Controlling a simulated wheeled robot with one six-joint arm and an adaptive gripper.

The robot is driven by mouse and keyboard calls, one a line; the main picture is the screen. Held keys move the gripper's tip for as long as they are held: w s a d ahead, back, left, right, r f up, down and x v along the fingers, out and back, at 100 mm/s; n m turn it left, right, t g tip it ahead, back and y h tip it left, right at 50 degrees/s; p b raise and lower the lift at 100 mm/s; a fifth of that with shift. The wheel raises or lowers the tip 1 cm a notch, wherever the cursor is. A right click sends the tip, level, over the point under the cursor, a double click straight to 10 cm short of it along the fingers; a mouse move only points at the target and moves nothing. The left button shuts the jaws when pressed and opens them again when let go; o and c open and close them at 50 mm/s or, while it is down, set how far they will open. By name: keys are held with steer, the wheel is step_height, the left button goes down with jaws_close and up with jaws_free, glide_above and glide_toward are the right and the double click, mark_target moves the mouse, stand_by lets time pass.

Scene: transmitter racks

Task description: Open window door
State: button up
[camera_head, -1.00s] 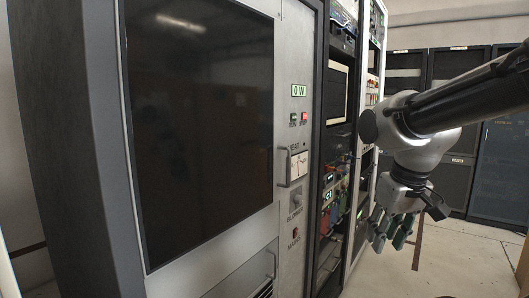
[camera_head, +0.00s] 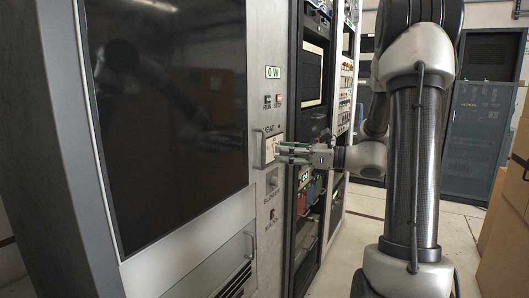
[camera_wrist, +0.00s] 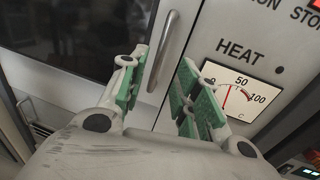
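The window door (camera_head: 175,120) is a large dark glass panel in a pale metal frame on the cabinet at the left. It is shut. Its slim vertical metal handle (camera_head: 259,149) is on the right edge, beside the heat meter. The handle also shows in the wrist view (camera_wrist: 161,52). My gripper (camera_head: 280,150) is in front of the handle and meter, pointing left. In the wrist view my gripper (camera_wrist: 158,72) has its green-padded fingers spread, with the handle seen between and beyond them. I cannot tell whether a finger touches it.
The heat meter (camera_wrist: 236,92) is right of the handle, close to the right finger. Green and red buttons (camera_head: 273,100) are above and a knob (camera_head: 273,180) below. Racks (camera_head: 310,75) stand to the right. Boxes (camera_head: 510,200) are at the far right.

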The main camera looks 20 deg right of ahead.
mark_target(264, 167)
steer(key=x, duration=0.7)
steer(key=shift+s, duration=0.1)
jaws_close()
